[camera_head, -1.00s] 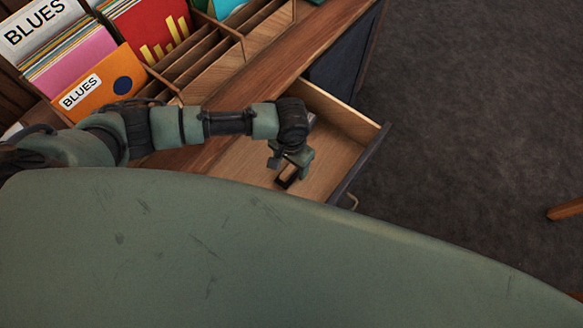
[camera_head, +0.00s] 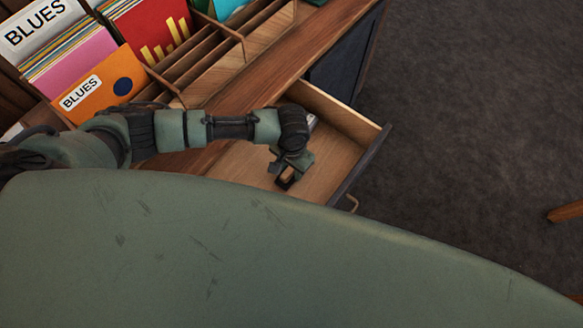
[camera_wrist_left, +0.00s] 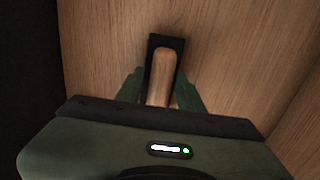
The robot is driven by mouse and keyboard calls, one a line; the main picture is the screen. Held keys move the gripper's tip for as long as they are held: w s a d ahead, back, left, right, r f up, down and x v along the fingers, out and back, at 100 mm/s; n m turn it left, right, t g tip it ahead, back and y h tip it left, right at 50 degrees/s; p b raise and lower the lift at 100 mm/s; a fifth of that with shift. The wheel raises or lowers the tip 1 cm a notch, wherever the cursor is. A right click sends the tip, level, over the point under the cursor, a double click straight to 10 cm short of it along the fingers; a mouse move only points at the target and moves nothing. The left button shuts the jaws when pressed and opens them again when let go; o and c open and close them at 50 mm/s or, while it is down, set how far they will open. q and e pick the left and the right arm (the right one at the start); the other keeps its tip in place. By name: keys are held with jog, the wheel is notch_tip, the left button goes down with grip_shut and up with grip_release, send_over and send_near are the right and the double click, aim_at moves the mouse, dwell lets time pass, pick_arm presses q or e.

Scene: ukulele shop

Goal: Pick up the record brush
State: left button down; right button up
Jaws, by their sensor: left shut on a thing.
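The record brush (camera_wrist_left: 162,72) has a black frame and a pale wooden top. It is inside the open drawer (camera_head: 338,160), over the wooden bottom. My left gripper (camera_wrist_left: 160,95) points down into the drawer, with one green finger on each side of the brush, shut on it. In the head view the left gripper (camera_head: 289,172) hides part of the brush. I cannot tell whether the brush touches the drawer bottom. My right gripper is not in view.
The drawer's front (camera_head: 362,168) and side walls surround the gripper. Record bins with blues albums (camera_head: 92,90) stand on the counter behind my left arm.

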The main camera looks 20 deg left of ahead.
pick_arm(q)
notch_tip(320, 180, up, 20)
jog(key=p, duration=0.1)
jog(key=shift+f, duration=0.1)
